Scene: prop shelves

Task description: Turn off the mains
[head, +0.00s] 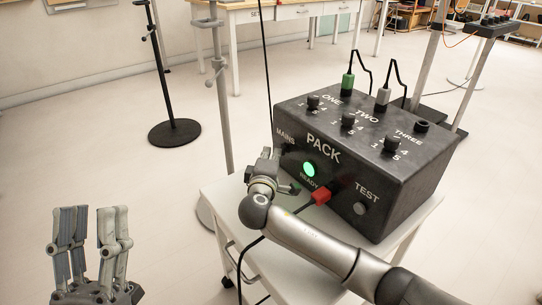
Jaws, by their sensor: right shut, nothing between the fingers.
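The black control box (385,170) marked PACK stands on a white cart. The word MAINS is printed at the left of its front face. My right gripper (273,165) is shut and empty, close to the front face just below that word. The mains switch itself is not clearly visible there; the gripper covers that area. The lamp above READY (310,169) glows green. My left gripper (88,238) is open and empty at the lower left, fingers up, well away from the box.
A red plug-like part (321,196) and a TEST button (360,208) are on the front face. Knobs, a green plug (347,86) and a grey plug (382,97) are on top. The white cart (228,205) has little bare top. A black stand (174,132) is behind left.

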